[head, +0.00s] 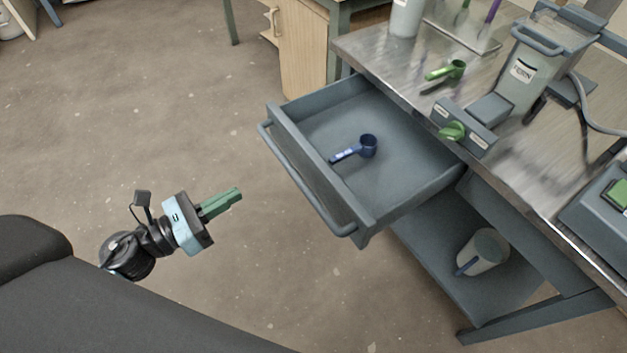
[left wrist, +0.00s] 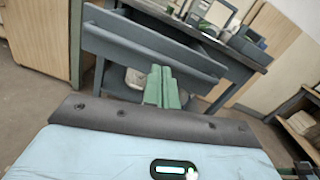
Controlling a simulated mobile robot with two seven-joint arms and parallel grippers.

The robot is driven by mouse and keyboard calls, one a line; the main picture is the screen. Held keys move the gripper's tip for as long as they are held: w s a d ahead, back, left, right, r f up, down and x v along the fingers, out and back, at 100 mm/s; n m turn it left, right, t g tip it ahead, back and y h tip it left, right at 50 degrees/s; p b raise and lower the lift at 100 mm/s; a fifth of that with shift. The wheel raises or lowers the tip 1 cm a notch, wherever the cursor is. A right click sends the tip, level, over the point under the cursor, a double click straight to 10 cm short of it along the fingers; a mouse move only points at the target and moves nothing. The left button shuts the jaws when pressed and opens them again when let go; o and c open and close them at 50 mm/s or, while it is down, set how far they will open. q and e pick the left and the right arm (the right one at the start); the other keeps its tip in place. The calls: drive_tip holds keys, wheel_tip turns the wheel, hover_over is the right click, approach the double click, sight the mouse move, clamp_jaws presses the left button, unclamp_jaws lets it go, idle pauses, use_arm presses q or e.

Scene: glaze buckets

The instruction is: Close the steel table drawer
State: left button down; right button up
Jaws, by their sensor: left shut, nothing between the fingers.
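The steel table (head: 400,65) stands at the right of the head view. Its grey drawer (head: 315,125) is pulled far out, with a bar handle (head: 300,185) along its front. A blue scoop (head: 357,149) lies inside the drawer. My left gripper (head: 238,193) has green fingers, shut and empty. It is to the left of the drawer front, apart from the handle, pointing toward it. In the left wrist view the fingers (left wrist: 161,72) show in front of the drawer front (left wrist: 140,45). My right gripper is in neither view.
On the table top are a green scoop (head: 447,70), a dispenser with a green knob (head: 453,131) and a clear container (head: 545,55). A lower shelf (head: 500,295) holds a pale bucket (head: 484,250). A wooden cabinet (head: 302,55) stands behind. The floor left of the drawer is clear.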

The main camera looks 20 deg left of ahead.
use_arm(q)
drive_tip(key=m, duration=0.3)
drive_tip(key=p, duration=0.1)
approach(309, 157)
drive_tip(key=shift+g+h, duration=0.3)
drive_tip(key=shift+g, duration=0.1)
drive_tip(key=x, duration=0.6)
drive_tip(key=shift+w, duration=0.55)
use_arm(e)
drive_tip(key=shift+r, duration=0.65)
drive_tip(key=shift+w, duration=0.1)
